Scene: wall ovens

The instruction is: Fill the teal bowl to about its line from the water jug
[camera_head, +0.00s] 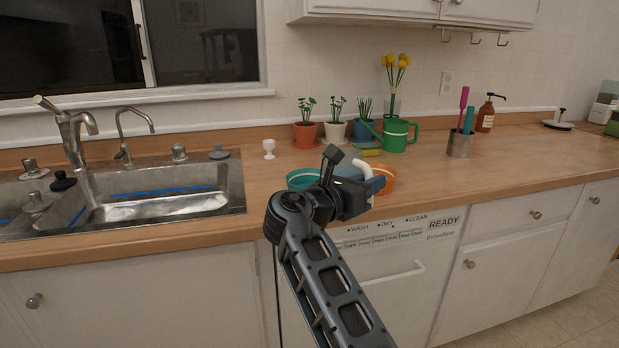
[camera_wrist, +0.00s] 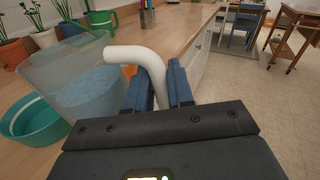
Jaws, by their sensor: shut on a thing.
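The water jug (camera_wrist: 80,85) is clear, with bluish water inside and a white handle (camera_wrist: 140,58). My gripper (camera_wrist: 160,88) is shut on the handle. In the head view my gripper (camera_head: 372,188) is above the counter's front edge, with the white handle (camera_head: 363,169) showing beside it and most of the jug hidden behind my arm. The teal bowl (camera_wrist: 22,134) stands on the counter, left of the jug in the wrist view. It also shows in the head view (camera_head: 300,181), partly covered by my arm.
An orange bowl (camera_head: 385,180) sits right behind my gripper. A green watering can (camera_head: 398,136), potted plants (camera_head: 305,133) and a yellow sponge (camera_head: 371,153) are at the back. A white egg cup (camera_head: 268,148) stands near the sink (camera_head: 160,195). The counter to the right is mostly clear.

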